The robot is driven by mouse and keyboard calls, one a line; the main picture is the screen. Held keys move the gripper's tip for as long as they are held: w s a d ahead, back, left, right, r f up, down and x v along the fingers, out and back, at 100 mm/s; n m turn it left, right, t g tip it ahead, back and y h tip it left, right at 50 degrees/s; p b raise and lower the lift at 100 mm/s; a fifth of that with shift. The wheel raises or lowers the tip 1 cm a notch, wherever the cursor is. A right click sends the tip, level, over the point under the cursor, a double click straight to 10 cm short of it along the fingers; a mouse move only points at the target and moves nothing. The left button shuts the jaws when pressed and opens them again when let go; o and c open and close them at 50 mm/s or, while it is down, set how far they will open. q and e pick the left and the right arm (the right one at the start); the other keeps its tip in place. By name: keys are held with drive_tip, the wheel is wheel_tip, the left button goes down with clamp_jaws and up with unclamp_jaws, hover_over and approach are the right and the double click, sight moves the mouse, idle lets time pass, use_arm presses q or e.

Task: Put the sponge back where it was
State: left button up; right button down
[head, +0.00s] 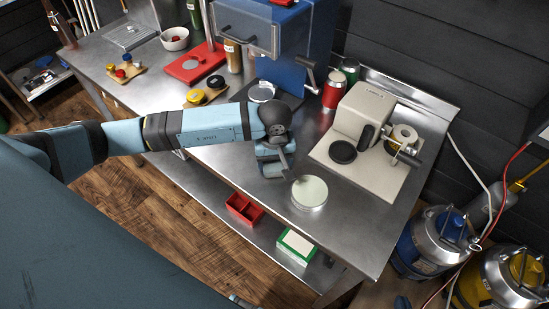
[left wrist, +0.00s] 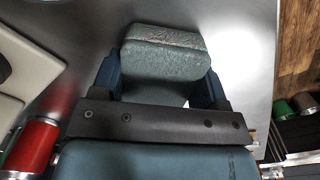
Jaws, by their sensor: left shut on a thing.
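My left gripper (head: 272,170) is over the steel bench, in front of the blue machine. In the left wrist view, its two dark blue fingers (left wrist: 160,85) are shut on a grey-green block with rounded edges and a rough top edge, which looks like the sponge (left wrist: 165,58). In the head view the block is mostly hidden by my gripper, and I cannot tell whether it touches the bench. My right gripper is not in view.
A round pale-topped tin (head: 310,192) stands just right of my gripper. A beige machine (head: 365,150) and a red can (head: 333,91) stand beyond. A red bin (head: 243,210) and a green-rimmed box (head: 297,246) sit on the lower shelf. Kegs (head: 436,240) stand right of the bench.

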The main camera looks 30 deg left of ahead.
use_arm(q)
drive_tip(key=shift+f, duration=0.2)
drive_tip(key=o, duration=0.9)
drive_tip(key=shift+r, duration=0.1)
drive_tip(key=shift+r, duration=0.2)
wheel_tip(320, 180, up, 12)
drive_tip(key=shift+f+b, duration=0.1)
drive_tip(key=shift+b, duration=0.85)
drive_tip(key=shift+s, duration=0.1)
